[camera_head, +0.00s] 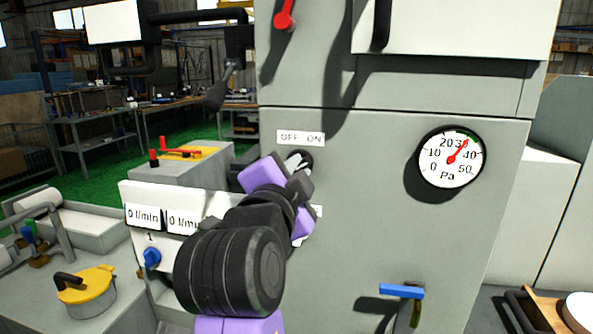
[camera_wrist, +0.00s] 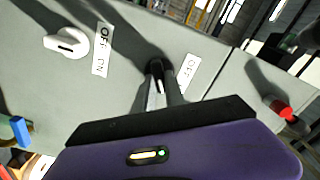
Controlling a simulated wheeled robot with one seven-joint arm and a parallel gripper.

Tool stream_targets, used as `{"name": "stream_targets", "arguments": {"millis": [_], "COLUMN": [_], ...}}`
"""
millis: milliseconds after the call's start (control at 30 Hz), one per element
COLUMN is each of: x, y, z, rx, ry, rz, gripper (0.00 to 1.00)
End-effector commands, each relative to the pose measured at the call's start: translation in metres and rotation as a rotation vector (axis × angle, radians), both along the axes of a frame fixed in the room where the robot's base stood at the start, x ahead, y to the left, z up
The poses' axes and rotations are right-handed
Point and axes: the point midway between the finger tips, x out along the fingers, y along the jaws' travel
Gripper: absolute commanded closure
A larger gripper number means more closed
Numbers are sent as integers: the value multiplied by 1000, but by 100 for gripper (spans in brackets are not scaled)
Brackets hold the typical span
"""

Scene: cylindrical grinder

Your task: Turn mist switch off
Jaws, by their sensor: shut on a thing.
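Two rotary switches are on the grey cabinet's front. A dark switch knob (camera_wrist: 154,68) sits beside an OFF/ON label (camera_head: 301,138); this knob is mostly covered in the head view. My gripper (camera_head: 297,163) reaches it from the lower left. In the wrist view my gripper's fingers (camera_wrist: 157,90) are shut on the dark knob. A white switch (camera_wrist: 68,43), beside another OFF/ON label (camera_wrist: 102,50), is apart from the fingers and hidden behind my arm in the head view. I cannot read which switch is for mist.
A pressure gauge (camera_head: 451,158) is right of the switch. A blue lever (camera_head: 402,291) projects lower down, and a red-knobbed lever (camera_head: 284,16) projects above. Flow displays (camera_head: 143,217) and a blue valve (camera_head: 152,257) are left of my arm.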

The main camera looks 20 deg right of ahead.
Motion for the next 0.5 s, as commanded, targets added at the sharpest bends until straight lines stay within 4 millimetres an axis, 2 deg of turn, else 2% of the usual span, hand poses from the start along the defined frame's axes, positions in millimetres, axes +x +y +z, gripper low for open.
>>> {"name": "stream_targets", "arguments": {"millis": [500], "x": [1], "y": [0], "z": [2], "rx": [-331], "ry": [243], "rz": [-3], "gripper": [100]}}
